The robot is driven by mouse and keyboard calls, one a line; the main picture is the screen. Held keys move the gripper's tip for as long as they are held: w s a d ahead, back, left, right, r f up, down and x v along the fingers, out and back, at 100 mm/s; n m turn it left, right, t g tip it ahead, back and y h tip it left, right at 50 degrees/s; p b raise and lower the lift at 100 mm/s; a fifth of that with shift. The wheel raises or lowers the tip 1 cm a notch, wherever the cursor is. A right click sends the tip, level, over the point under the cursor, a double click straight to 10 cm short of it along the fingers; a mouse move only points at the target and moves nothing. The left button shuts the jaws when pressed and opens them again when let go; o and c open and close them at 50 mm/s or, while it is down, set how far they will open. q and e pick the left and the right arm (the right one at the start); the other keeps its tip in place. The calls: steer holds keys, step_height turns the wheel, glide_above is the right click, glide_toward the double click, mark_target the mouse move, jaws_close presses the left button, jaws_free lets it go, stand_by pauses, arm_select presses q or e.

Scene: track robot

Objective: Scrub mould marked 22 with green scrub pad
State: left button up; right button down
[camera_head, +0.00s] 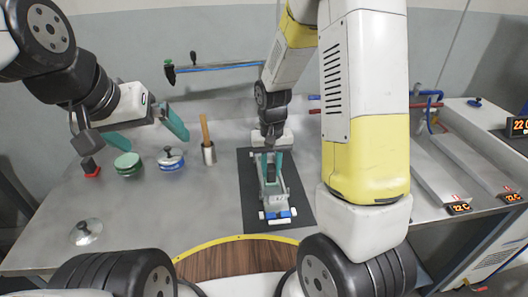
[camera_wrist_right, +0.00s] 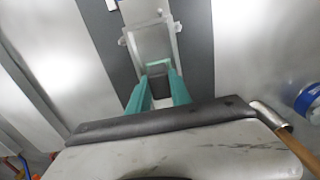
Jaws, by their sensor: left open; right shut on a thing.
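A narrow grey metal mould (camera_head: 277,201) lies on a dark mat (camera_head: 304,214), with a blue and white piece at its near end. In the right wrist view the mould (camera_wrist_right: 152,40) shows as a pale open frame. I cannot read a number on it. My right gripper (camera_head: 268,174) is over the mould, its teal fingers shut on a small dark block with a green edge (camera_wrist_right: 158,80), seemingly the green scrub pad. The block is at the mould's opening; whether it touches the inside is unclear. My left gripper (camera_head: 158,128) is open and empty, above the table's left part.
A green round tin (camera_head: 128,164), a blue-banded tin (camera_head: 171,162) with a dark knob and a metal cup (camera_head: 209,154) with a wooden handle stand left of the mat. A clear-looking lid (camera_head: 86,231) lies front left. Troughs with lit displays (camera_head: 459,208) are at right.

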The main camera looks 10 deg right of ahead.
steer(key=shift+s, duration=0.15)
steer(key=shift+s+f, duration=0.1)
steer(key=shift+s, duration=1.05)
steer(key=shift+s, duration=0.1)
steer(key=shift+s, duration=1.25)
steer(key=shift+w, duration=0.15)
steer(key=shift+w, duration=1.25)
